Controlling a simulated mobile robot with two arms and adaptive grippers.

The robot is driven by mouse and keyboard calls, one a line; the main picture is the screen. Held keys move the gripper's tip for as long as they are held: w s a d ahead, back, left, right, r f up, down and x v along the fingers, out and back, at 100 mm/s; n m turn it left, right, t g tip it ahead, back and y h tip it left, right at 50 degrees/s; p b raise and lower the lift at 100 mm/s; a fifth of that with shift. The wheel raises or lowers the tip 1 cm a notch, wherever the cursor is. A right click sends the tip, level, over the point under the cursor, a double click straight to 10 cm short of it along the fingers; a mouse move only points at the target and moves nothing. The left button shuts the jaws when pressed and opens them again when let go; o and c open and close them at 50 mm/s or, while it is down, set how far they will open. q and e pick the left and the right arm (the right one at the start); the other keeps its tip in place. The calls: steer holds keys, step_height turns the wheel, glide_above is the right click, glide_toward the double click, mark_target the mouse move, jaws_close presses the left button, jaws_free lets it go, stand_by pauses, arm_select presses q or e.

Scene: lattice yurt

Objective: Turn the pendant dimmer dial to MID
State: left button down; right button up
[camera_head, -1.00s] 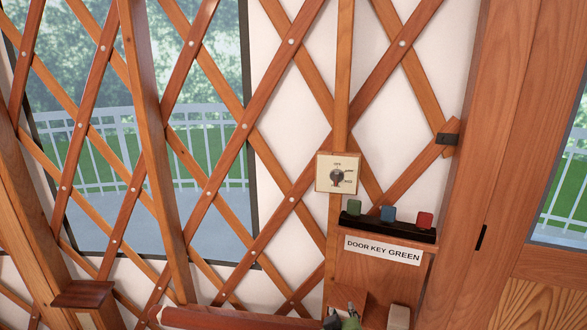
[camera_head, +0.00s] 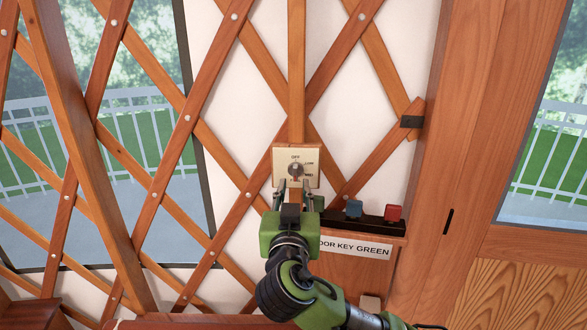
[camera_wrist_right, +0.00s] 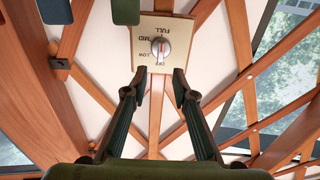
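The pendant dimmer dial (camera_head: 295,169) is a small grey knob on a cream square plate (camera_head: 312,159) fixed to the wooden lattice. In the right wrist view the plate is upside down, with the knob (camera_wrist_right: 160,47) in its middle and FULL, MID, LOW and OFF printed around it. My right gripper (camera_head: 293,188) is just below the knob in the head view. In the wrist view its fingers (camera_wrist_right: 158,85) are apart and empty, short of the knob. My left gripper is not in view.
Right of the dial is a dark key rack with a blue fob (camera_head: 353,208) and a red fob (camera_head: 393,212). Below it is a label (camera_head: 355,247) ending in KEY GREEN. A wooden door frame (camera_head: 455,150) stands at right; a window is at left.

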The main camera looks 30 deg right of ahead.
mark_target(295, 171)
steer(key=p+x, duration=0.1)
steer(key=x, duration=0.5)
steer(key=shift+r+p, duration=0.1)
steer(key=shift+p, duration=0.25)
steer(key=shift+w+d, duration=0.4)
steer(key=shift+w, duration=0.15)
jaws_close()
